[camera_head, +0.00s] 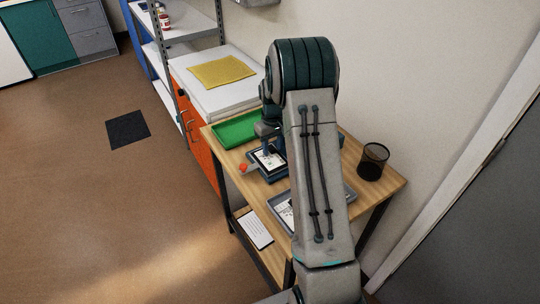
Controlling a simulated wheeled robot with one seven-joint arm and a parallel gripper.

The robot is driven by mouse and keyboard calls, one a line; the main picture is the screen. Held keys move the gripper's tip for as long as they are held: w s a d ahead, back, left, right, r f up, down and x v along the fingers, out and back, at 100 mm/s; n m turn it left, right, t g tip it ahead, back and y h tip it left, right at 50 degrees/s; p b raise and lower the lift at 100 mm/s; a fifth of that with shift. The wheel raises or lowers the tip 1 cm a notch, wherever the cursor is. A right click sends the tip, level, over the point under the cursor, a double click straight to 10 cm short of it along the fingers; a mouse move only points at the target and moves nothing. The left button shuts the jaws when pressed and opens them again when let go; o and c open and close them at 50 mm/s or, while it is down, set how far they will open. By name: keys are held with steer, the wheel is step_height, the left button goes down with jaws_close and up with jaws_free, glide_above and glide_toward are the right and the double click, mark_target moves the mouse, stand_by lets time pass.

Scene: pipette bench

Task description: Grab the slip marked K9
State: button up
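A white slip with dark print (269,161) lies in a small dark tray (276,176) on the wooden table. Its marking is too small to read, so I cannot tell whether it is K9. Another white slip (285,211) shows in a grey tray (281,196), partly covered by my arm. My gripper (268,150) points down over the dark tray, at or just above the slip there. Its fingers are too small and too hidden to show whether they are open, shut or touching the slip.
A green tray (235,129) lies at the table's back left. A small red object (243,168) is at the left edge. A black mesh cup (373,161) stands at the right. A white sheet (255,229) lies on the lower shelf. A wall is close behind the table.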

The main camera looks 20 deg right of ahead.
jaws_close()
